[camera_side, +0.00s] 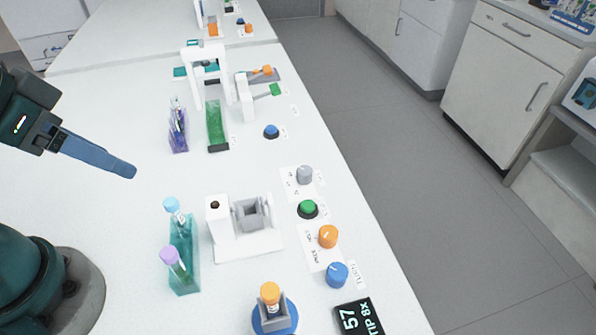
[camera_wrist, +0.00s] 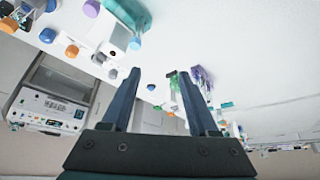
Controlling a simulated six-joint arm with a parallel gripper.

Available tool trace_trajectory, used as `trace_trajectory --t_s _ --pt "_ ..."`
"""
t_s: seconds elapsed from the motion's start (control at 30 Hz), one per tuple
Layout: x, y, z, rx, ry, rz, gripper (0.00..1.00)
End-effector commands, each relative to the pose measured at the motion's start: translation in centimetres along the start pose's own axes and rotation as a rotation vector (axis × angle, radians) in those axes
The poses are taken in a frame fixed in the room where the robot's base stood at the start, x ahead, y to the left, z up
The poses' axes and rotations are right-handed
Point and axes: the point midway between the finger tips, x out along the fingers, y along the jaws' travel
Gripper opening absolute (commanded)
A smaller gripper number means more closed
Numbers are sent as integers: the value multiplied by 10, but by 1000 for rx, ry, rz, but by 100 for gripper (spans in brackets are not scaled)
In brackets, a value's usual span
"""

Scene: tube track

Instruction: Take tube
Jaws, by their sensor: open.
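My gripper (camera_side: 128,170) hangs at the left above the white table, empty, away from every tube. In the wrist view its two blue fingers (camera_wrist: 159,73) stand apart with nothing between them. A teal rack (camera_side: 184,268) holds a blue-capped tube (camera_side: 172,206) and a purple-capped tube (camera_side: 170,256), both upright or slightly tilted. An orange-capped tube (camera_side: 270,293) stands in a round blue holder (camera_side: 273,318) near the bottom edge. The teal rack also shows at the top of the wrist view (camera_wrist: 128,12), which is turned upside down.
A white device with a grey socket (camera_side: 244,232) stands right of the rack. Knobs and buttons, including a green button (camera_side: 308,209), line the table's right side. A black display (camera_side: 358,317) lies in front. Farther back are a purple rack (camera_side: 178,135) and a green rack (camera_side: 217,128).

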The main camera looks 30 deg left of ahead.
Motion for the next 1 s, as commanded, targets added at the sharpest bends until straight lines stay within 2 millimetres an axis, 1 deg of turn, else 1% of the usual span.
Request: trace_trajectory --t_s 0.2,0.33,0.47,0.57,0.67,0.77,0.87,0.97,1.0 --pt "0 0 0 -8 1 0 60" --pt "-3 0 0 -87 -7 0 60" --pt "-15 4 -20 -223 -5 10 60" --pt "-20 16 -34 -287 -42 32 60" --pt "-22 32 -48 -326 -89 52 60" --pt "-21 54 -59 -346 -149 68 60" --pt "-17 83 -67 -348 -215 75 60" --pt "-10 116 -67 -329 -281 72 60" --pt "-6 129 -65 -315 -307 67 60"
